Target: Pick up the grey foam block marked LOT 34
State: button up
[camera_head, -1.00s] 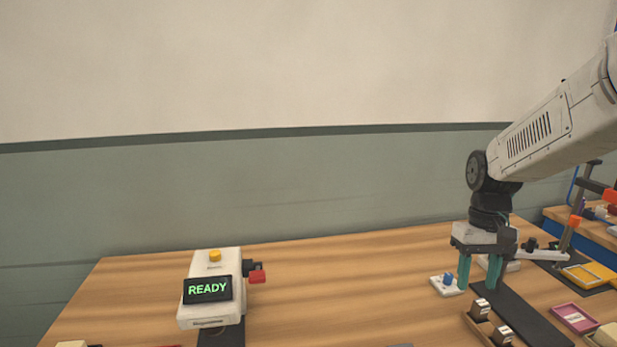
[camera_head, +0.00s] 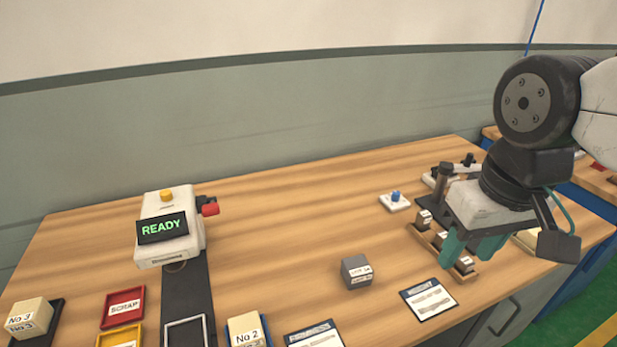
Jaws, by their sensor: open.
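A small dark grey block (camera_head: 356,272) with a white label stands alone on the wooden table, right of centre; its label is too small to read. My gripper (camera_head: 470,250) hangs to the right of the grey block, with its teal fingers pointing down. The fingers are apart and I see nothing held between them. They are in front of part of a wooden rack (camera_head: 428,236) that holds several small labelled blocks.
A white machine (camera_head: 166,232) showing READY stands at the left. A red SCRAP tray (camera_head: 123,307), a yellow tray (camera_head: 120,336) and cream blocks (camera_head: 30,318) lie along the front left. A printed card (camera_head: 428,299) lies right of the grey block. The table's middle is clear.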

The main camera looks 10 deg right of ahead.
aim_at(356, 272)
jog(key=k, duration=1)
jog(key=u, duration=2.15)
jog(key=i, duration=1.35)
jog(key=z, duration=2.45)
